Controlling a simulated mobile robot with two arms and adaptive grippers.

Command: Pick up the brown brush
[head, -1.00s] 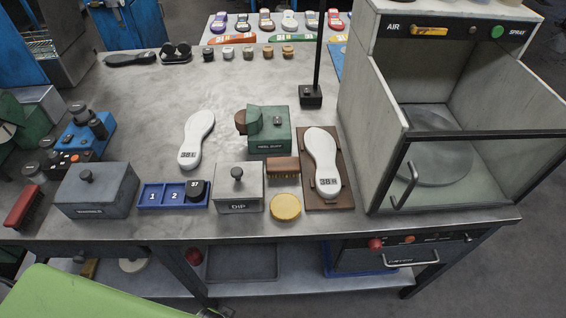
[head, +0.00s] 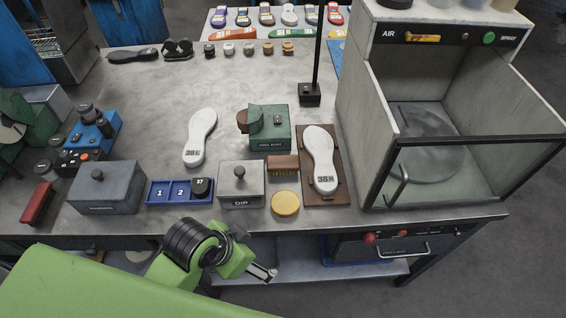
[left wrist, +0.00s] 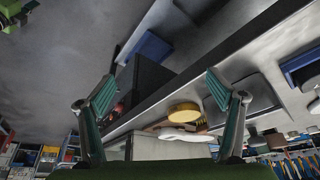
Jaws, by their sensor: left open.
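The brown brush (head: 283,167), a wooden block with pale bristles, lies on the workbench between the grey DIP box (head: 240,190) and the brown board with the white 38 R sole (head: 321,160). A round yellow pad (head: 285,203) lies just in front of it. My left arm shows in front of the bench's front edge in the head view. My left gripper (left wrist: 160,92) is open and empty in the left wrist view, its two teal fingers wide apart, clear of the brush. The yellow pad (left wrist: 185,112) shows beyond the fingers.
A green block device (head: 270,130) stands behind the brush. A blue numbered tray (head: 166,203) and a grey box (head: 105,195) are to the left. A spray booth (head: 425,190) stands at the right. A red brush (head: 37,203) lies far left. The middle of the bench is fairly clear.

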